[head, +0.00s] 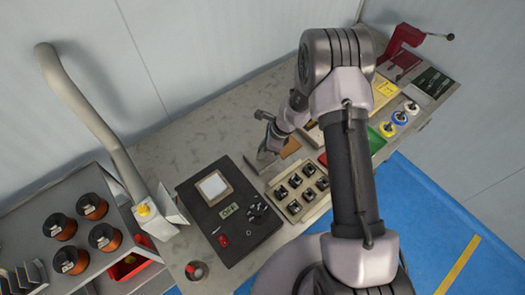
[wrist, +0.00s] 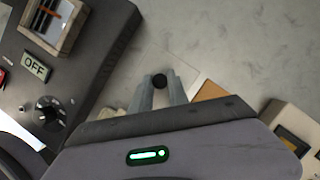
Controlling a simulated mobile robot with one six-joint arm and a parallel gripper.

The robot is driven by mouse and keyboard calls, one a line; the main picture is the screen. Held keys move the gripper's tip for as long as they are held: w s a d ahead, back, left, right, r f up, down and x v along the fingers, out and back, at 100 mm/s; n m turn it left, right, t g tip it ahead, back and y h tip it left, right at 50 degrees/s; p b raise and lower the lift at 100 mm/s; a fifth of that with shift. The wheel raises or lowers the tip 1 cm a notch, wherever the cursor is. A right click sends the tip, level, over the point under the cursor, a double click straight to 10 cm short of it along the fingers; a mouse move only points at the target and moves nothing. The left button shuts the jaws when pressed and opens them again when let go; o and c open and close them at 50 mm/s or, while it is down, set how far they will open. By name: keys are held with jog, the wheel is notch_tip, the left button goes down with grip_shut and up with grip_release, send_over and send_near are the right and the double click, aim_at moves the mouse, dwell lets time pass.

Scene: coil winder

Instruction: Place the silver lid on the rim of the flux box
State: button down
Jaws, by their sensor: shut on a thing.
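My gripper (wrist: 160,84) is shut, with a dark round knob (wrist: 159,80) between its pale fingertips. In the head view my gripper (head: 264,150) is over the bench, between the dark control unit and a brown square patch. I cannot clearly pick out the flux box. A pale edge (wrist: 108,113) shows beside the fingers in the wrist view, mostly hidden by my gripper body, and I cannot tell what it belongs to.
The dark control unit (head: 245,222) has an OFF sign (wrist: 35,67) and a dial. A tray with several black parts (head: 281,207) stands right of it. The brown patch (head: 290,147) lies behind the tray. Copper spools (head: 104,236) stand at left. Bench behind the gripper is clear.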

jog(key=shift+f, duration=0.55)
jog(key=c, duration=1.3)
grip_release()
